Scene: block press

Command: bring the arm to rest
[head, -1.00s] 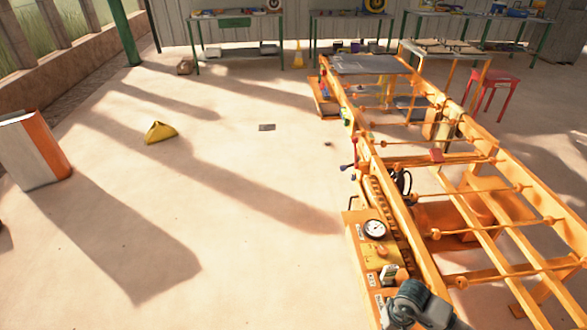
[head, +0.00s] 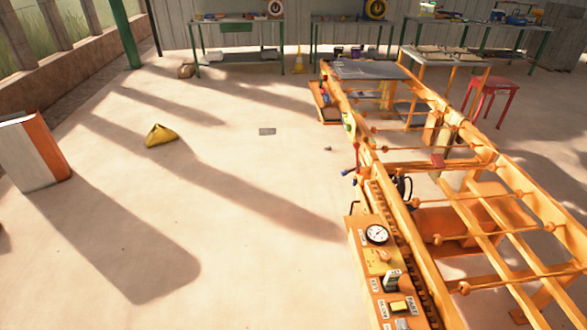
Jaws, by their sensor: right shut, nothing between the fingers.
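I cannot make out either of my grippers in the head view now. The orange machine frame (head: 411,219) runs from the back centre to the lower right, with crossbars along it. Its yellow control panel (head: 381,254) at the bottom centre-right carries a round white dial (head: 376,234), a dark-and-white switch (head: 393,281) and a yellow button (head: 401,306). No arm of mine covers the panel.
A white-and-orange box (head: 35,152) stands at the left. A red stool (head: 492,88) is at the right. Benches (head: 238,58) line the back.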

